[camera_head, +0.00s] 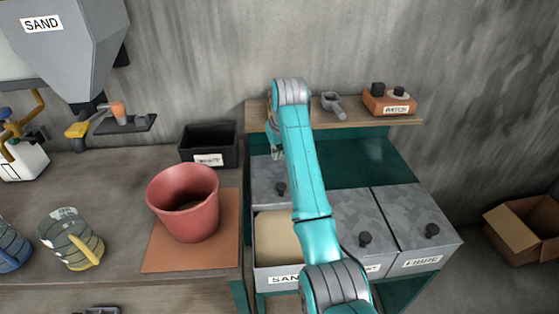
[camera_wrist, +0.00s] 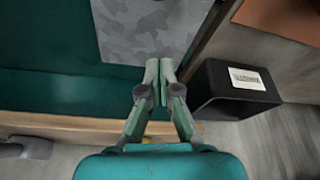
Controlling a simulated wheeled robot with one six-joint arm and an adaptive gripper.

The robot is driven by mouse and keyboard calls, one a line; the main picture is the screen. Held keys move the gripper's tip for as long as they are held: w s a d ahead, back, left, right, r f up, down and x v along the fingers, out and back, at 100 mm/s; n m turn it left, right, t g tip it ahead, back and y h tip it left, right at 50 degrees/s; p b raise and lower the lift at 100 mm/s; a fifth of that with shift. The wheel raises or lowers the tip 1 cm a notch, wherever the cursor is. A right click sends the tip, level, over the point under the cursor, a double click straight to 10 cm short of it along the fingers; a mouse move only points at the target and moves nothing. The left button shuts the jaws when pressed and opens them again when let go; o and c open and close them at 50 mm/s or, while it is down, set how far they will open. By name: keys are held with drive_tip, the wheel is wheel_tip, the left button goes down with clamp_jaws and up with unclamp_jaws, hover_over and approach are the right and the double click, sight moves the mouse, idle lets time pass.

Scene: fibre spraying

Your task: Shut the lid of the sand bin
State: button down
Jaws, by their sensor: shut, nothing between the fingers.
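The sand bin (camera_head: 285,280) has its top open, and pale sand (camera_head: 276,238) shows inside. The lid also shows at the top of the wrist view (camera_wrist: 150,28). My gripper (camera_wrist: 160,66) is shut and empty, its fingertips by the lid's far edge. I cannot tell whether they touch it. In the head view my gripper (camera_head: 276,150) is partly hidden by my arm, beyond the lid and near the shelf.
A black box (camera_head: 208,145) and a red bucket (camera_head: 186,205) stand on the bench to the left. The fibre bin (camera_head: 420,262) is shut at right.

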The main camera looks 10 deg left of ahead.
hover_over(275, 182)
wheel_tip(275, 182, down, 9)
drive_tip(key=shift+a+r, duration=0.15)
drive_tip(key=shift+s+d, duration=0.55)
drive_tip(key=shift+s, duration=0.25)
drive_tip(key=shift+s+d, duration=0.5)
drive_tip(key=shift+s, duration=0.3)
